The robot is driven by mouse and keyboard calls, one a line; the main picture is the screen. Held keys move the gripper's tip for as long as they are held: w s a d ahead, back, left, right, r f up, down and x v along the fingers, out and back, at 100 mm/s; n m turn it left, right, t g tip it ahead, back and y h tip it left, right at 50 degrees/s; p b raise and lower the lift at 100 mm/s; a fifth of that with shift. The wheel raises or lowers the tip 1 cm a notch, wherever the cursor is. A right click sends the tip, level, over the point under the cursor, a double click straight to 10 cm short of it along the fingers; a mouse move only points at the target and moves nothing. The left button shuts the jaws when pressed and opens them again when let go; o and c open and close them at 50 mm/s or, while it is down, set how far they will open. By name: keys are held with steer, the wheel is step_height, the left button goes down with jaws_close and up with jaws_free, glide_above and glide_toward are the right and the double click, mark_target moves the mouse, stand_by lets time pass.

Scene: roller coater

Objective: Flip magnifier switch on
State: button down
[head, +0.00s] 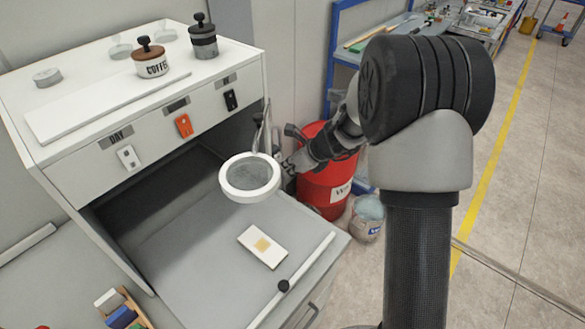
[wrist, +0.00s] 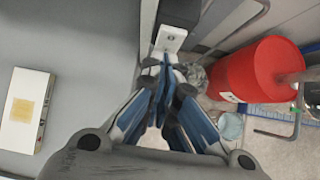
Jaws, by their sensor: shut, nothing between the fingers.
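The magnifier (head: 232,188) is a round white-rimmed lens on a thin arm, above the grey worktop of the cabinet. My gripper (head: 287,166) is just right of the lens, partly lost against the dark parts there. In the wrist view my gripper (wrist: 166,72) is shut with nothing in it. Its fingertips are close to a small white plate with a dark mark (wrist: 170,38), which may be the magnifier switch. I cannot tell whether they touch it or how a switch is set.
A white block with a yellow patch (head: 250,238) lies on the worktop. White (head: 128,158), orange (head: 184,125) and black (head: 231,100) switches sit on the cabinet front. A red drum (head: 325,185) and a bucket (head: 368,215) stand on the floor behind my gripper.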

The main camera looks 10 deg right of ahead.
steer(key=shift+w+a+f, duration=0.2)
steer(key=shift+w, duration=0.05)
steer(key=shift+r, duration=0.15)
steer(key=shift+r+p, duration=0.65)
steer(key=shift+r, duration=0.1)
steer(key=shift+d, duration=0.15)
